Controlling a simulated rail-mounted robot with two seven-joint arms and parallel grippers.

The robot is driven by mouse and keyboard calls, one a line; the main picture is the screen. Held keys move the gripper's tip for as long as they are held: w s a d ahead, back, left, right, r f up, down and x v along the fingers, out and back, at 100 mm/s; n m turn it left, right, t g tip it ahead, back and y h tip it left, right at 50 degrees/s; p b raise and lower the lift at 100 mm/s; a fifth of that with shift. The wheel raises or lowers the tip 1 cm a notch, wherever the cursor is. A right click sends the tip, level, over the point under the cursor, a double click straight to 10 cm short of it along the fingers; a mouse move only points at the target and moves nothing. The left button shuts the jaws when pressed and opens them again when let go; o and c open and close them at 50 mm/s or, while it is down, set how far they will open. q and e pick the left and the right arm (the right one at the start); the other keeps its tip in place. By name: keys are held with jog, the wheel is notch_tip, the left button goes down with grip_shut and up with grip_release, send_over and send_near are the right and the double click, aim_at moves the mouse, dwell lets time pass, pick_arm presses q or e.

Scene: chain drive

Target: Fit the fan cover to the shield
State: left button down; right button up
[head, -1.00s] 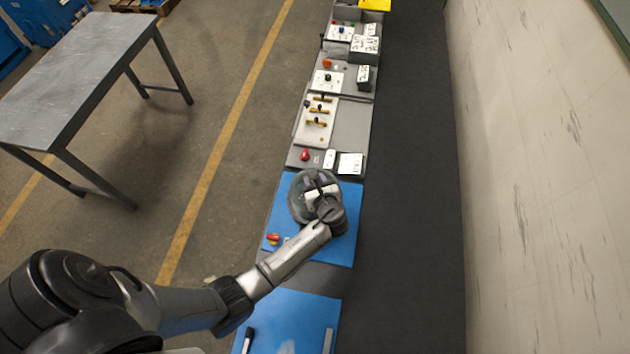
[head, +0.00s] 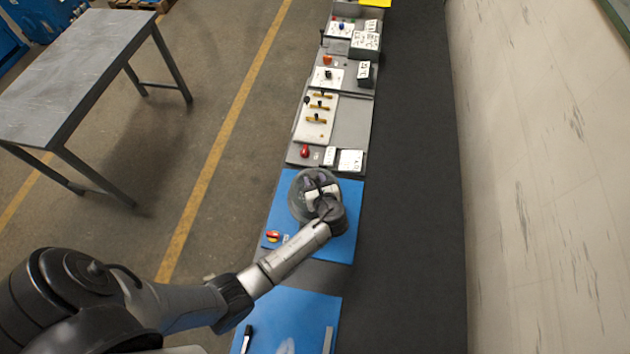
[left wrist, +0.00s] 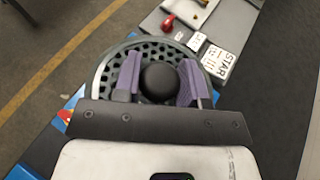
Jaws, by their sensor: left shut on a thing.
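The round fan cover (left wrist: 150,50), a grey disc full of holes with a black ball-shaped knob (left wrist: 160,82) at its middle, fills the centre of the left wrist view. My left gripper (left wrist: 160,78) is shut on that knob, one purple finger on each side. In the head view the round cover (head: 298,203) shows under my left gripper (head: 318,187), over the blue panel (head: 343,245). I cannot tell the shield apart from the cover, nor whether the cover touches anything beneath it; the hand hides part of it. My right gripper is not in view.
A red and yellow switch (head: 272,237) sits on the blue panel, left of the cover. A grey panel with a red knob (head: 305,151) and white labels (head: 350,160) lies beyond. A wall (head: 540,180) stands at right; a metal table (head: 80,70) stands at left.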

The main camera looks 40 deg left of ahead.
pick_arm(q)
jog(key=shift+f+b, duration=0.6)
jog(key=shift+f, duration=0.4)
jog(key=c, duration=0.8)
grip_release()
jog(key=shift+o, duration=1)
jog(key=shift+f, duration=0.1)
jog(key=b+v, duration=0.1)
jog(key=v, duration=1.3)
jog(key=shift+b, duration=0.4)
jog(key=shift+w, duration=0.15)
